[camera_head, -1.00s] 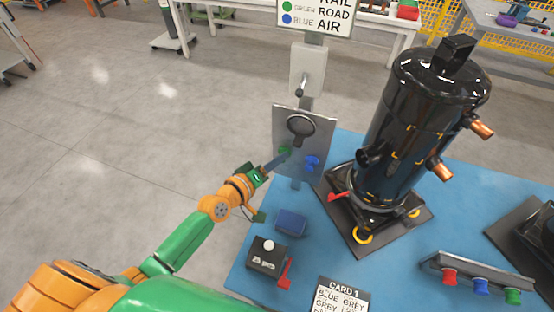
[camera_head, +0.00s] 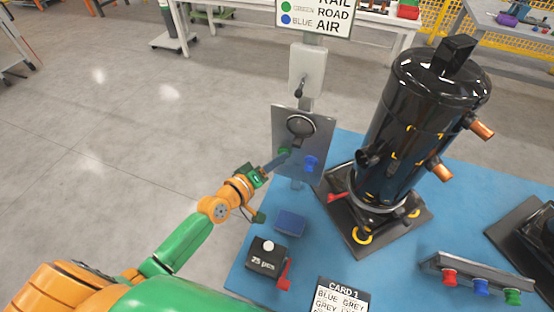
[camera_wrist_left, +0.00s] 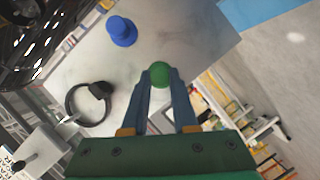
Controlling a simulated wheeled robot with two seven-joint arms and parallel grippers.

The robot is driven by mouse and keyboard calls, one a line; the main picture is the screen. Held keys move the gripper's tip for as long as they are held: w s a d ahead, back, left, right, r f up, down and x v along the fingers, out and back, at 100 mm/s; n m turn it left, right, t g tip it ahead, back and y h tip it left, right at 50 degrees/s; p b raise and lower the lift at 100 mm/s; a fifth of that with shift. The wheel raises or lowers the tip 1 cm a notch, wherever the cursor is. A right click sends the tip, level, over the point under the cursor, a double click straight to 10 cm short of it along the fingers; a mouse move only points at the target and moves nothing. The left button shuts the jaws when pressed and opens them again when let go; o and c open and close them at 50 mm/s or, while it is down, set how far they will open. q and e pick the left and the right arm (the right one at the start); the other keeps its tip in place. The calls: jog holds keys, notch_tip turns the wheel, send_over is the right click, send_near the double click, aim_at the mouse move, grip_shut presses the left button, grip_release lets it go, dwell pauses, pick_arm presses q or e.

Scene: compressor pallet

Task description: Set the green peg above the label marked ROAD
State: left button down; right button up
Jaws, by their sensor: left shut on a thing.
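My left gripper (camera_head: 281,156) is shut on the green peg (camera_head: 285,151), in front of the grey upright panel (camera_head: 318,133). In the left wrist view the round green peg head (camera_wrist_left: 160,74) sits between the fingertips. I cannot tell whether the peg touches the panel. A blue peg (camera_head: 310,164) is on the panel to the right; it also shows in the left wrist view (camera_wrist_left: 121,31). The sign (camera_head: 314,16) at the top reads GREEN ROAD and BLUE AIR, its top line cut off. I see no ROAD label on the panel. My right gripper is out of view.
A black compressor (camera_head: 416,125) stands right of the panel on the blue pallet top (camera_head: 385,262). A dark round ring (camera_head: 300,126) is on the panel above the pegs. A rack (camera_head: 474,272) with red, blue and green pegs lies front right. A small black box (camera_head: 263,257) stands below.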

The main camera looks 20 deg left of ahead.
pick_arm(q)
jog(key=s+p, duration=0.1)
jog(key=s, duration=0.5)
jog(key=shift+p, duration=0.35)
dwell(0.3)
jog(key=shift+a, duration=0.1)
